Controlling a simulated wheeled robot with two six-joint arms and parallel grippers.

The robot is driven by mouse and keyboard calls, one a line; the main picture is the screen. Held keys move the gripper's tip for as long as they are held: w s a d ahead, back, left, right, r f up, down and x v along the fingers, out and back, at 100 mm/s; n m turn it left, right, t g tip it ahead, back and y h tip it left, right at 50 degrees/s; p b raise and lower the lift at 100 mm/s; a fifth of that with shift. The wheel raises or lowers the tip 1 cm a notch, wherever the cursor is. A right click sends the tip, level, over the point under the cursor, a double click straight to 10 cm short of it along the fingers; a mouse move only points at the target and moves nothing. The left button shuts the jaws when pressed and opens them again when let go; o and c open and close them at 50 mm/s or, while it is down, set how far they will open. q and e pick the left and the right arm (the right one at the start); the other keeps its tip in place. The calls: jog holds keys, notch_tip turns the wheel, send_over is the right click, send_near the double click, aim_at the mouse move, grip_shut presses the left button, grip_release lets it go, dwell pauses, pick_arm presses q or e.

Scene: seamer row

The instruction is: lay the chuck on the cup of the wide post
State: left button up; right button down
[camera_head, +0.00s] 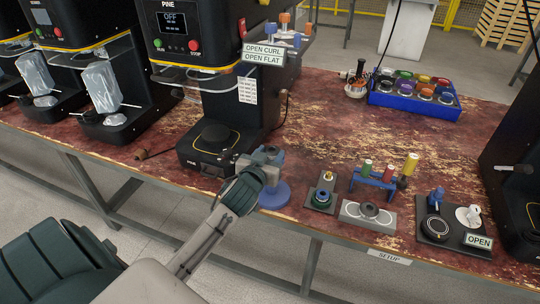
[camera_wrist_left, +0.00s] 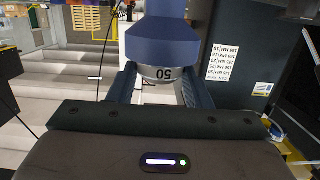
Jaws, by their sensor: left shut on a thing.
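My left gripper (camera_head: 262,170) is shut on a blue piece, which I take to be the chuck (camera_head: 274,196). In the left wrist view the chuck (camera_wrist_left: 163,42) shows a wide blue body and a silver band marked 50, between the two fingers (camera_wrist_left: 157,85). In the head view its round blue disc hangs below the fingers, near the table's front edge. My right gripper is out of view.
A blue rack (camera_head: 372,180) with coloured pegs stands behind the blocks. A black tray (camera_head: 462,245) with a dark disc and an OPEN sign is at right. A blue crate (camera_head: 410,108) of coloured rounds is at the back. A black machine (camera_head: 205,135) stands left of my gripper.

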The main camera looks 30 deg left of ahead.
pick_arm(q)
jog(key=shift+s, duration=0.1)
jog(key=shift+f, duration=0.45)
jog(key=shift+f+b, duration=0.1)
jog(key=shift+b, duration=0.2)
jog(key=o, duration=0.7)
jog(key=shift+c, duration=0.2)
jog(key=o, duration=0.4)
jog(key=shift+f, duration=0.1)
jog(key=shift+o, duration=0.2)
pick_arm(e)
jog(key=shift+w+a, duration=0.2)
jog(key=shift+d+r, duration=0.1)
